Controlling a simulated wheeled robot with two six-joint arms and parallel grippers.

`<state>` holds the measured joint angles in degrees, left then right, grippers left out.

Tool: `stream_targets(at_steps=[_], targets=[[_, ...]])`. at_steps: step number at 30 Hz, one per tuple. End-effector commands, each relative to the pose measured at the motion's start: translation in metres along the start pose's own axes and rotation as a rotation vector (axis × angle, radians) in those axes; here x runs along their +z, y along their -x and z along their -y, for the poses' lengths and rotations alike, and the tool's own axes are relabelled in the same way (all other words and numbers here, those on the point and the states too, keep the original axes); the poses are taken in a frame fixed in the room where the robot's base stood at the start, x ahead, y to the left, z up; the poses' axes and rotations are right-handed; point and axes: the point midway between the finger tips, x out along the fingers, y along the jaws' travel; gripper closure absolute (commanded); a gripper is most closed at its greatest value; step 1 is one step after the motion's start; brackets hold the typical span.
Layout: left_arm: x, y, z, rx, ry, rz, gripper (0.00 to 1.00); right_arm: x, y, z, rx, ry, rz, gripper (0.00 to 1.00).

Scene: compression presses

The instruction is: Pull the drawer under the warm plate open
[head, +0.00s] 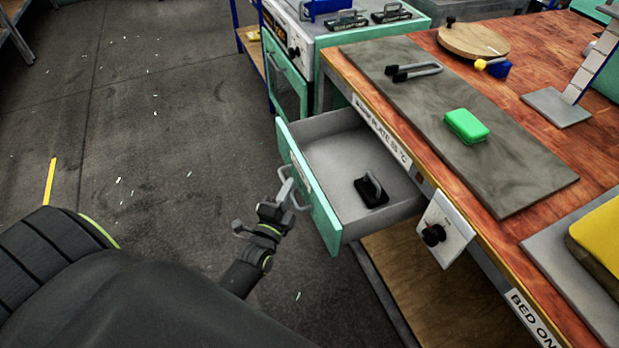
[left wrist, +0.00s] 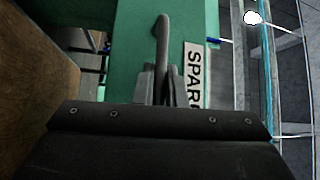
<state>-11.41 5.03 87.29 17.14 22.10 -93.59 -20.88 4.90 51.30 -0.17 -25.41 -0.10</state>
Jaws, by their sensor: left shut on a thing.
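The drawer (head: 332,218) under the warm plate stands pulled out from the bench, with its green front facing left. Its grey inside is visible and holds a black block with a handle (head: 372,190). The warm plate (head: 440,98) is a flat grey slab on the wooden bench top. My left gripper (head: 287,181) is at the drawer front, shut on the grey bar handle. In the left wrist view the handle (left wrist: 162,42) rises from between the fingers, beside a partly hidden "SPAR" label (left wrist: 194,75) on the green front. My right gripper is not in view.
A green block (head: 466,126) and a dark clamp-like tool (head: 413,71) lie on the plate. A control box with a black knob (head: 445,228) hangs at the bench edge, right of the drawer. A green-fronted cabinet (head: 285,80) stands behind it. The floor at left is open.

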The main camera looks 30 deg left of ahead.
Motion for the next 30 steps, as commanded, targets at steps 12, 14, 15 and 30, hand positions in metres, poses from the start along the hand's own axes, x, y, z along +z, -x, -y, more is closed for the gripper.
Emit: stream_targets(at_steps=[12,14,15,30], targets=[[0.032,0.032,0.009,0.001,0.0,0.001,1.0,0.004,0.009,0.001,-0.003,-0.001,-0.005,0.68],[0.033,0.034,0.009,0.001,0.0,0.001,1.0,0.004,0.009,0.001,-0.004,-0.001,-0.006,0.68],[0.034,0.034,0.009,0.001,0.0,0.001,1.0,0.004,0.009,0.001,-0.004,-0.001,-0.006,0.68],[0.035,0.035,0.009,0.001,0.001,0.001,0.74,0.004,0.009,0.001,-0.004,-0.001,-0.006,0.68]])
